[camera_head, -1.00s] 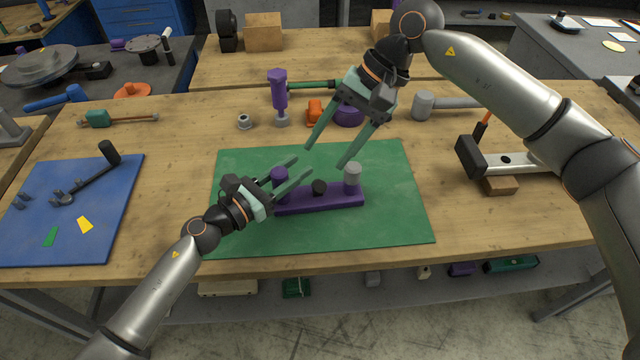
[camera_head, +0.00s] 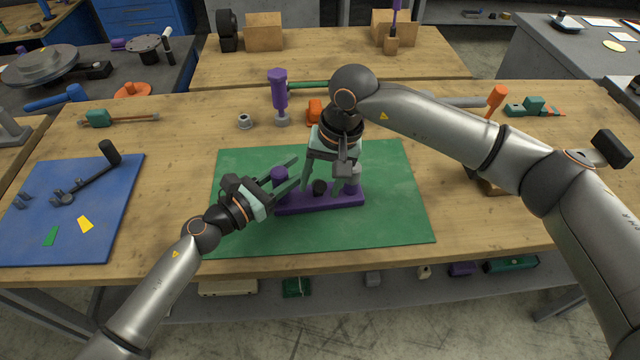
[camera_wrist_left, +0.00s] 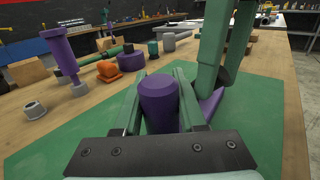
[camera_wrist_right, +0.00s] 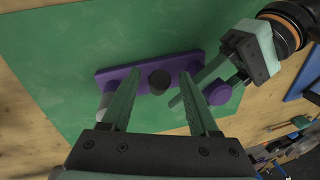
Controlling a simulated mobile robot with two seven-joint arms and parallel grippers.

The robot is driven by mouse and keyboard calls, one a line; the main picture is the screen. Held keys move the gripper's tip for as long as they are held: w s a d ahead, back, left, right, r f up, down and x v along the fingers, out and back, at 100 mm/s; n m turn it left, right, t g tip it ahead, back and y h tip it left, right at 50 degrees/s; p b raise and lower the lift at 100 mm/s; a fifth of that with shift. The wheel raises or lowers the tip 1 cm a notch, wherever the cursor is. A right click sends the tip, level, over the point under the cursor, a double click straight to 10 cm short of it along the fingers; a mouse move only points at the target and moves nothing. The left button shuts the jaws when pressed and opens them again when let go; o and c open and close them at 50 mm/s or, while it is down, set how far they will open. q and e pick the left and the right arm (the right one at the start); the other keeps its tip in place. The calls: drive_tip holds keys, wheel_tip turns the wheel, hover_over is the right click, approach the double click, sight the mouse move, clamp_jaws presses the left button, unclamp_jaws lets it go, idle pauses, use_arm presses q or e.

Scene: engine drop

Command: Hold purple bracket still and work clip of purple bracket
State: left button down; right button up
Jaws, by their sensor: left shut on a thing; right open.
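The purple bracket (camera_head: 335,202) lies on the green mat (camera_head: 395,220). Its purple post (camera_head: 279,173) is at the left end, a black knob-like clip (camera_head: 320,187) in the middle and a grey cylinder (camera_head: 354,174) at the right, partly hidden by my right gripper. My left gripper (camera_head: 287,176) is shut on the purple post, which shows between its fingers in the left wrist view (camera_wrist_left: 160,98). My right gripper (camera_head: 328,182) is open over the bracket. In the right wrist view the black clip (camera_wrist_right: 159,82) appears between its fingers; contact cannot be told.
A purple upright tool (camera_head: 279,92), a grey nut (camera_head: 244,121) and an orange part (camera_head: 314,110) stand behind the mat. A blue board (camera_head: 70,225) lies at the left. My right arm hides some of the right side. The mat's front is clear.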

drive_tip(key=shift+a+f, duration=0.1)
drive_tip(key=shift+f, duration=0.4)
clamp_jaws()
idle(0.3)
